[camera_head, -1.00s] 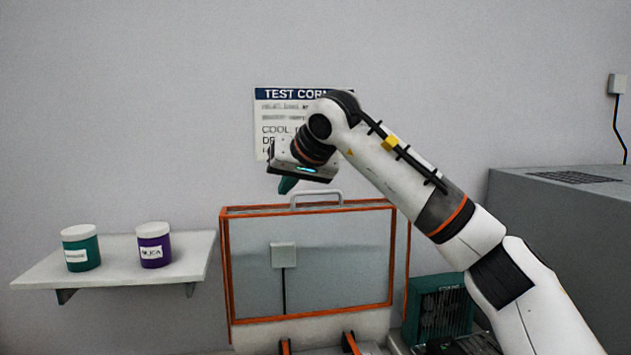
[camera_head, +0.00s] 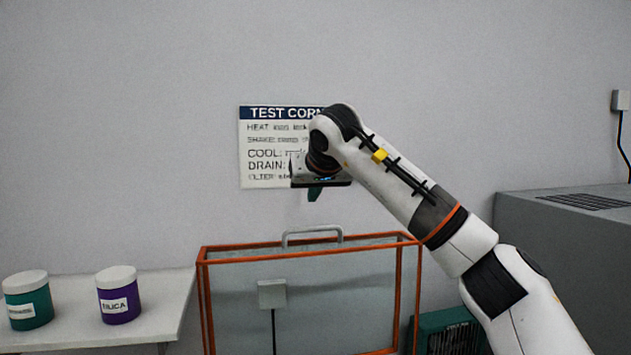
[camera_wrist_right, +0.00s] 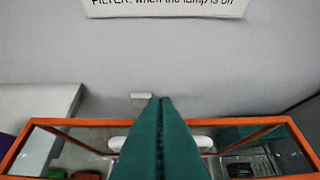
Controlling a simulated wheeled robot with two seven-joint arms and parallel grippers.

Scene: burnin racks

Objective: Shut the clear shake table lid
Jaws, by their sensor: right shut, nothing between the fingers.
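The clear shake table lid (camera_head: 325,307) has an orange frame and stands raised, its glass face toward me in the head view. Its pale handle (camera_head: 312,230) is on the top edge. My right gripper (camera_head: 315,194), with green fingers, is shut and empty, a little above the handle in the head view. In the right wrist view the shut fingers (camera_wrist_right: 160,102) cover the middle of the handle, whose ends (camera_wrist_right: 119,143) show on both sides. I cannot tell whether they touch it. The lower part of the lid is out of frame. My left gripper is not in view.
A white shelf (camera_head: 165,303) at the left holds a teal jar (camera_head: 27,309) and a purple jar (camera_head: 119,305). A grey cabinet (camera_head: 565,260) stands at the right, with a teal unit (camera_head: 447,325) beside it. A wall sign (camera_head: 262,145) hangs behind my right gripper.

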